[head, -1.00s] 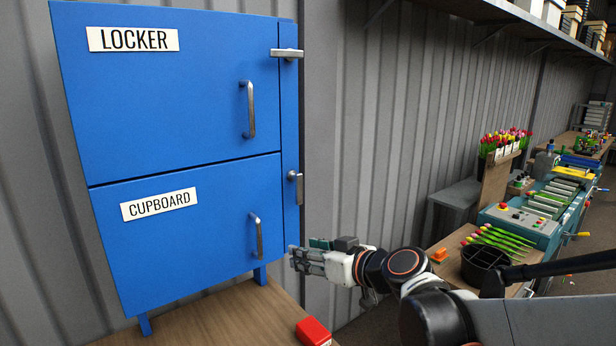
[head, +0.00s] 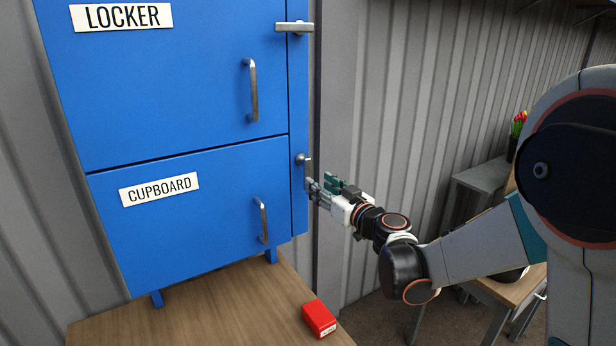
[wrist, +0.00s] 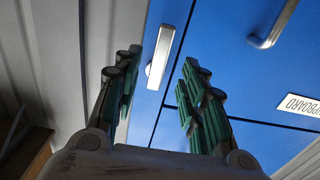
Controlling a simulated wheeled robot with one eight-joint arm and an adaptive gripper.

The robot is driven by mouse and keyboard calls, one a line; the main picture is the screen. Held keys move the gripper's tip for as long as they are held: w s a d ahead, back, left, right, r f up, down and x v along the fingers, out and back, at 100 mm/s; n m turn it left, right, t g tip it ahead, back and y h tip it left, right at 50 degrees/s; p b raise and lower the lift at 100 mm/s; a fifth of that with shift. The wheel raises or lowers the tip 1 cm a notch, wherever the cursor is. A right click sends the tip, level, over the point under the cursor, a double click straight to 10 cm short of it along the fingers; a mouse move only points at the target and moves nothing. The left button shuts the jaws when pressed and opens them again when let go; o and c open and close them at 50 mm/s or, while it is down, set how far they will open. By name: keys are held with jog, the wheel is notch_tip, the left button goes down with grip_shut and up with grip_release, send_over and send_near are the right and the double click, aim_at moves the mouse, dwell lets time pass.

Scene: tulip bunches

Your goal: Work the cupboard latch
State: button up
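The blue cupboard door (head: 215,230) is shut, below the locker door. Its metal latch (head: 303,160) is on the narrow strip right of the door, with its lever pointing down, clear of the door. My gripper (head: 314,186) is at the lower part of this lever and partly hides it in the head view. In the wrist view the latch lever (wrist: 160,57) shows in the gap between the open fingers of my gripper (wrist: 158,75), nearer the left finger. I cannot tell whether a finger touches it.
The locker latch (head: 294,27) above lies level across the door edge. The cupboard handle (head: 262,220) is left of the gripper. A red box (head: 318,318) lies on the wooden table (head: 210,310). A corrugated wall (head: 400,110) stands behind.

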aim_at(307, 176)
jog(key=x, duration=0.7)
jog(key=shift+w+a, duration=0.2)
grip_shut()
